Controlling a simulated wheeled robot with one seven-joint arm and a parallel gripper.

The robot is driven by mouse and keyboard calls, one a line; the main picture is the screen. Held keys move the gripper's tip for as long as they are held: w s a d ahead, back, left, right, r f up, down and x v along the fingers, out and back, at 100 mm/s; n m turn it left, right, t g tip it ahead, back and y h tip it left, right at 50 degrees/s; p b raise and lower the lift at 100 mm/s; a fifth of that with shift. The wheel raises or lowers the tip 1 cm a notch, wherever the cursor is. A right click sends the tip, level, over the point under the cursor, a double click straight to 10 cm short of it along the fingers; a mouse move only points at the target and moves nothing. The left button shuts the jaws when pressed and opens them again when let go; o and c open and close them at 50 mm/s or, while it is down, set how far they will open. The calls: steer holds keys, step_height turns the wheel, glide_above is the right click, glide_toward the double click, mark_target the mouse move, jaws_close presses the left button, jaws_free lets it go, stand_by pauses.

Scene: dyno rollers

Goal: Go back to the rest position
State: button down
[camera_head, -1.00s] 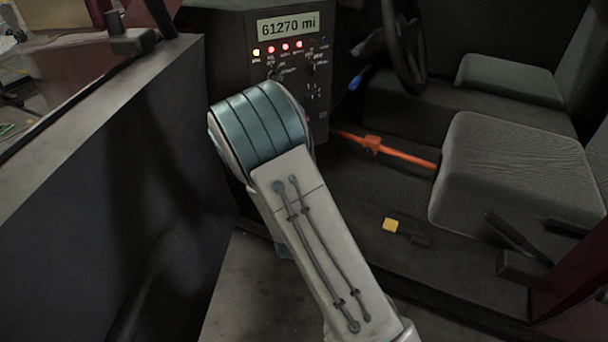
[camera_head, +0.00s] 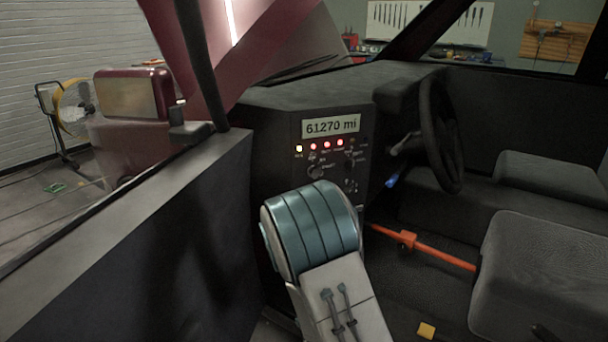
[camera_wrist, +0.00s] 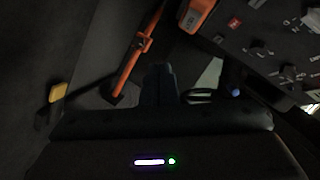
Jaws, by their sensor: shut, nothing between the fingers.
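My arm, with its teal joint and pale link, stands in front of the dashboard panel (camera_head: 285,145) in the head view. My gripper is hidden there behind my arm. In the wrist view my gripper (camera_wrist: 160,80) shows as dark fingers, shut and empty, pointing into the dim car interior. The fingers appear apart from the panel (camera_wrist: 265,35) at the upper right. An orange bar (camera_wrist: 132,62) lies beyond them to the left.
The orange bar (camera_head: 440,256) crosses the footwell beside the grey seat (camera_head: 540,265). A steering wheel (camera_head: 437,130) is at the right. A dark door (camera_head: 150,235) borders the left. A yellow block (camera_head: 426,330) lies on the floor.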

steer(key=s+a+r+n+g+y+p, duration=0.2)
steer(key=s+r+n+g+y+p, duration=0.15)
steer(key=r+p, duration=0.6)
steer(key=s+a+r+n+g+y+p, duration=0.2)
steer(key=s+r+n+y+p, duration=0.25)
steer(key=r, duration=0.95)
steer(key=s+d+r+n+g+h+p, duration=0.1)
steer(key=s+d+r+n+g+p, duration=0.1)
steer(key=s+r+n+p, duration=0.2)
steer(key=s+d+r+n+g+p, duration=0.2)
steer(key=s+r+n+g+p, duration=0.1)
steer(key=s+r, duration=0.8)
steer(key=shift+s+d+n+h+p, duration=0.25)
steer(key=shift+s+n+h+p, duration=0.25)
steer(key=shift+s, duration=0.6)
